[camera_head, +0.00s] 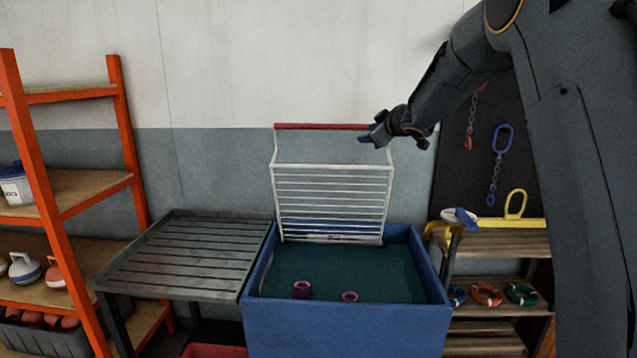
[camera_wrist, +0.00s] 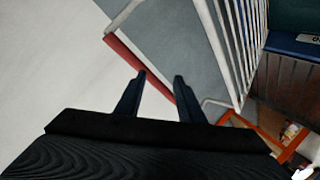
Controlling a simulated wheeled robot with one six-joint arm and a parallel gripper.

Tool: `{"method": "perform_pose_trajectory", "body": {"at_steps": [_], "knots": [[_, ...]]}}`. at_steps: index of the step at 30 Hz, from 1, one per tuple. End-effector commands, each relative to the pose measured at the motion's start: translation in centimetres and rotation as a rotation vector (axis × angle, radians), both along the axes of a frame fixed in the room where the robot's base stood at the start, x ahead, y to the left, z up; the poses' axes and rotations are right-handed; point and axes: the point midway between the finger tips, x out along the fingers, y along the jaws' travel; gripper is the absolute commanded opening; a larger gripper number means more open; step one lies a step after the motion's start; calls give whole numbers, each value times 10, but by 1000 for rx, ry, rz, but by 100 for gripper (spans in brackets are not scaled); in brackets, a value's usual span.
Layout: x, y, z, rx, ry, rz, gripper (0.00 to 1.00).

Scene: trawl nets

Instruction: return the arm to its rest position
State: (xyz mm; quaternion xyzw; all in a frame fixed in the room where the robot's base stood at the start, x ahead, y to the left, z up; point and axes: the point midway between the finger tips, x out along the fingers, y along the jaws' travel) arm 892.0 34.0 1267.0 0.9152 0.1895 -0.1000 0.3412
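My gripper (camera_head: 367,138) is at the right end of the red bar (camera_head: 320,126) that tops the white wire lid (camera_head: 333,200). The lid stands raised at the back of the blue tub. In the wrist view my gripper (camera_wrist: 160,77) has its two dark fingers apart with nothing held between them. The red bar (camera_wrist: 125,55) passes close by the fingertips there; I cannot tell whether they touch. My arm reaches in from the upper right of the head view, bent at the elbow.
The blue tub (camera_head: 345,328) holds dark green content and two pinkish rings (camera_head: 302,290). A grey slatted table (camera_head: 185,255) stands left of it, then an orange shelf (camera_head: 40,160). On the right are a wooden shelf (camera_head: 500,244) and a dark board with hanging chains (camera_head: 495,165).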

Motion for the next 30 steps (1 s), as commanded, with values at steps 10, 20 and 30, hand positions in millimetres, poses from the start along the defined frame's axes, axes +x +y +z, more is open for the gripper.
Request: {"method": "perform_pose_trajectory", "body": {"at_steps": [10,20,30], "knots": [[-186,-56,-141,149,460,-456,35],[-391,-54,-239,228,892,-699,35],[-516,-34,-275,282,1153,-800,35]]}}
